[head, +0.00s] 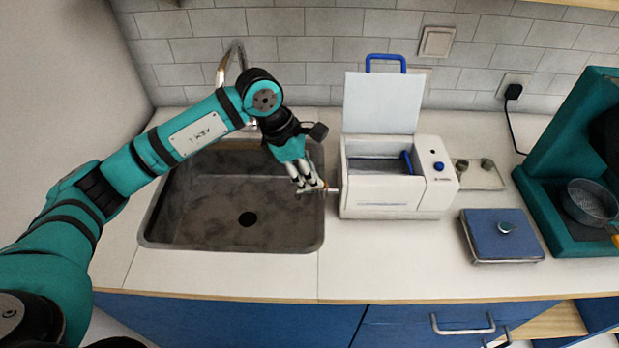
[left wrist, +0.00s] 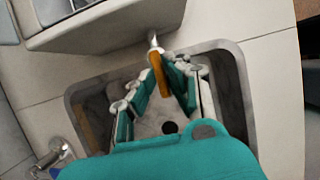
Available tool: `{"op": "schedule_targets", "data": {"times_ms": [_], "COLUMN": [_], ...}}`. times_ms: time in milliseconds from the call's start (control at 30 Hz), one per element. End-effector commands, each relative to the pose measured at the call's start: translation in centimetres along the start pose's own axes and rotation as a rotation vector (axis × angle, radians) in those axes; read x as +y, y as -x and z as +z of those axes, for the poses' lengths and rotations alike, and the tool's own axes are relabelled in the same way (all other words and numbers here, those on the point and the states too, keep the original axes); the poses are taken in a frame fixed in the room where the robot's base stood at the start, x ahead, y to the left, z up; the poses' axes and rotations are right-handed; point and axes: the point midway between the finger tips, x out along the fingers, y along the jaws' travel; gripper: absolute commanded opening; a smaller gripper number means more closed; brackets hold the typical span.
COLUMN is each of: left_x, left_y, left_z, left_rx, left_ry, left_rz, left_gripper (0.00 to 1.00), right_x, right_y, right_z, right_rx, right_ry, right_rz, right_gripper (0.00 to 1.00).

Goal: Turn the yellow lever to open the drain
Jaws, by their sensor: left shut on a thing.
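The yellow lever (left wrist: 159,75) sits on a short metal spout at the side of a white box-shaped machine (head: 375,211). In the head view, my left gripper (head: 313,187) is at the machine's left side, over the right rim of the sink. In the left wrist view, my gripper (left wrist: 165,68) has the lever between its fingers and is shut on it. The lever is mostly hidden by the fingers in the head view. The machine's white lid (head: 382,103) with a blue handle stands open. My right gripper is not in view.
The dark sink (head: 190,222) with a round drain hole (head: 248,218) lies below my left gripper. A tap (head: 222,70) stands behind it. A blue scale-like device (head: 503,237) and a teal machine (head: 540,170) stand to the right. The front counter strip is clear.

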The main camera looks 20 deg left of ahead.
Motion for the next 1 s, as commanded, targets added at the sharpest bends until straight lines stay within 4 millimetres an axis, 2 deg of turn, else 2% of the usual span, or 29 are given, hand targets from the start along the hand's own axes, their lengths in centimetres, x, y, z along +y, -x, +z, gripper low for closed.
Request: {"op": "schedule_targets", "data": {"times_ms": [67,100,267,500,633,767,1000], "left_x": [0.0,0.0,0.0,0.0,0.1,0.1,0.1], "left_y": [0.1,0.1,0.1,0.1,0.9,3.0,8.2], "left_z": [0.0,0.0,0.0,0.0,0.0,0.0,0.0], "left_rx": [0.000,0.000,0.000,0.000,0.000,0.000,-0.001], "left_ry": [-0.001,-0.001,0.000,0.001,0.001,0.001,0.001], "left_rz": [0.002,0.002,0.002,0.002,0.004,0.006,0.006], "left_gripper": [0.00,0.15,0.35,0.35,0.35,0.35,0.35], "right_x": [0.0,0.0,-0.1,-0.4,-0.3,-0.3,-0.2], "right_y": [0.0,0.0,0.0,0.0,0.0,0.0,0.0], "right_z": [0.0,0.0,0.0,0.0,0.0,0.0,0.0], "right_rx": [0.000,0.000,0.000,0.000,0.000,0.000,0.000], "right_ry": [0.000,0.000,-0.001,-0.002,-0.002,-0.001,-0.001], "right_rz": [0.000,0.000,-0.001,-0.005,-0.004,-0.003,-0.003], "right_gripper": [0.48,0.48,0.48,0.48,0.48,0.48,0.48]}}
